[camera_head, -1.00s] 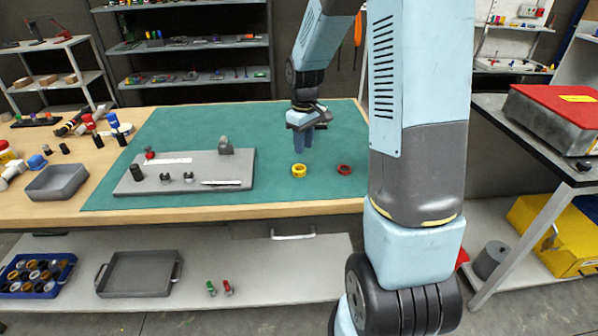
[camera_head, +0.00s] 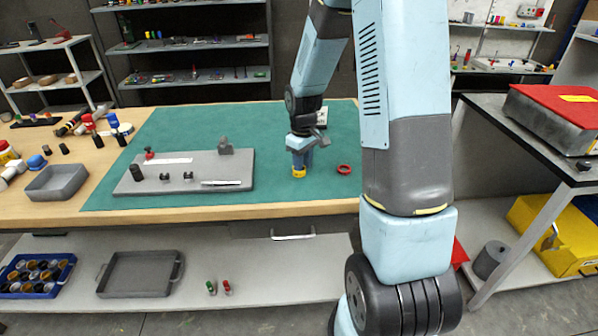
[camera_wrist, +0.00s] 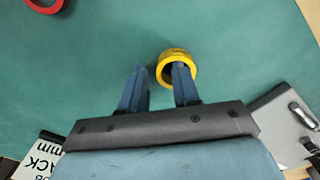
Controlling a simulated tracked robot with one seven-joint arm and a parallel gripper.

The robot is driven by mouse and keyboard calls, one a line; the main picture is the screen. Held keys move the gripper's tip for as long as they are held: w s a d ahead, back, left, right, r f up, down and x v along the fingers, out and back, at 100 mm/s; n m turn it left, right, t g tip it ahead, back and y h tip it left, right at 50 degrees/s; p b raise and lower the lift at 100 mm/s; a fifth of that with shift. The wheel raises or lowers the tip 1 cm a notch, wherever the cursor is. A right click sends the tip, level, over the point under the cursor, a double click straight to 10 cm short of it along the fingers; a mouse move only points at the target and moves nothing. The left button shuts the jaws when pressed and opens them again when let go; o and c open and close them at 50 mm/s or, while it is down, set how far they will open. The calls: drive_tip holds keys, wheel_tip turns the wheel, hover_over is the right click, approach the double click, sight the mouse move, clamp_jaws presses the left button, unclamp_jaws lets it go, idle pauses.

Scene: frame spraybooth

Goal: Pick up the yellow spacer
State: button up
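The yellow spacer (camera_head: 299,174) is a short ring on the green mat (camera_head: 255,120), near the front of the bench. In the wrist view its yellow wall (camera_wrist: 177,53) and dark hole show. My gripper (camera_head: 300,167) points down right at the spacer. In the wrist view my gripper (camera_wrist: 159,68) has its two blue fingers apart. The right finger overlaps the ring's opening, and the left finger is outside the ring to its left. The ring's left wall lies between them. I cannot tell how deep the fingertips reach or whether they touch it.
A red ring (camera_head: 344,169) lies on the mat just right of the spacer; it also shows in the wrist view (camera_wrist: 43,3). A grey fixture board (camera_head: 240,168) with small parts is to the left. The mat around the spacer is mostly clear.

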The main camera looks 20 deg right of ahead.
clamp_jaws()
idle(0.4)
